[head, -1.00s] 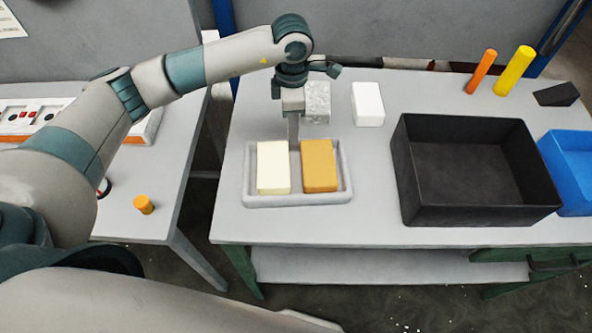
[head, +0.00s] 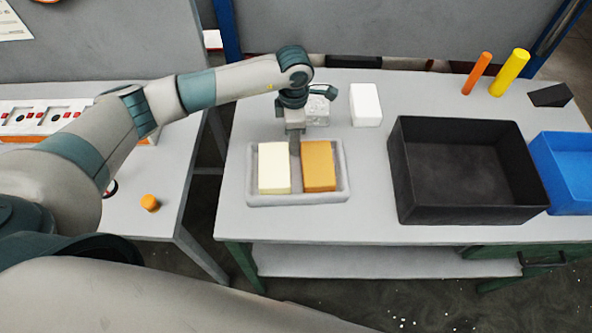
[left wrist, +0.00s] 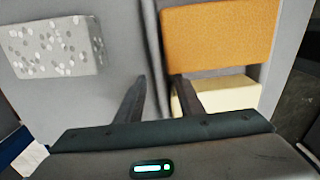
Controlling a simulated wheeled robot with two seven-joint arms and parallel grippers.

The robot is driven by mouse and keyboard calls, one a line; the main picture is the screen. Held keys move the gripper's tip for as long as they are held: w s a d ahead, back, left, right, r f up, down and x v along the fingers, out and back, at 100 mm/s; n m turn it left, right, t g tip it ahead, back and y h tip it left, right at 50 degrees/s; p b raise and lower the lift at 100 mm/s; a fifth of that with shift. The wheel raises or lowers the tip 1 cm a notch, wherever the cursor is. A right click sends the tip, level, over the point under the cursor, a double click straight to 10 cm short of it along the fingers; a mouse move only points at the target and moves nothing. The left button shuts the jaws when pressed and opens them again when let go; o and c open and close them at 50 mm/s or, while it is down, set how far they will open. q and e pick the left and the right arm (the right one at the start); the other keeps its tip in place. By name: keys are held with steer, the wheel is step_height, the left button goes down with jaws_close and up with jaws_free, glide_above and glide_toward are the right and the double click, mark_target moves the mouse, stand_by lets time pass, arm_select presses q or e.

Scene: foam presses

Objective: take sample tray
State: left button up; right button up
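The sample tray is a shallow pale grey tray (head: 298,199) on the table in the head view. It holds a cream foam block (head: 274,168) on the left and an orange one (head: 318,166) on the right. My left gripper (head: 295,146) points down at the middle of the tray's far rim. In the left wrist view its two fingers (left wrist: 161,97) are apart, with the rim seeming to lie between them. I cannot tell whether they touch it. The orange block (left wrist: 217,38) and cream block (left wrist: 225,94) show there too. My right gripper is not in view.
Behind the tray are a speckled grey block (head: 318,110) and a white block (head: 366,104). A black bin (head: 470,200) and a blue bin (head: 565,175) stand to the right. Orange (head: 477,73) and yellow (head: 510,72) cylinders stand at the back right.

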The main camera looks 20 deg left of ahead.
arm_select(q)
jaws_close()
steer(key=shift+w+r+b, duration=0.1)
steer(key=shift+r+b, duration=0.3)
steer(key=shift+r, duration=0.1)
step_height(320, 180, up, 9)
steer(key=b, duration=0.4)
stand_by(0.5)
